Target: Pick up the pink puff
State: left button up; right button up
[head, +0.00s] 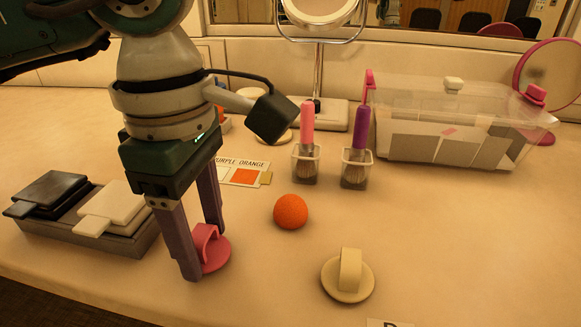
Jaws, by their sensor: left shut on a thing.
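The pink puff (216,256) is a round pink disc with a raised strap handle. It is at the left middle of the head view, on or very near the table. My left gripper (207,256) comes down from above and is shut on the puff's strap, with one finger on either side. The near finger hides part of the puff. I cannot tell whether the puff touches the table. My right gripper is not in view.
A cream puff (347,281) and an orange ball (291,211) lie to the right. Brushes stand in clear cups (305,166) behind. A grey tray (134,252) with dark and white pieces is at left. A clear box (440,140) and a mirror stand (319,112) are at the back.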

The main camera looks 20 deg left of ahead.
aim_at(201, 232)
pick_arm(q)
notch_tip(201, 232, up, 20)
jog(key=p, duration=0.4)
jog(key=shift+f, duration=0.15)
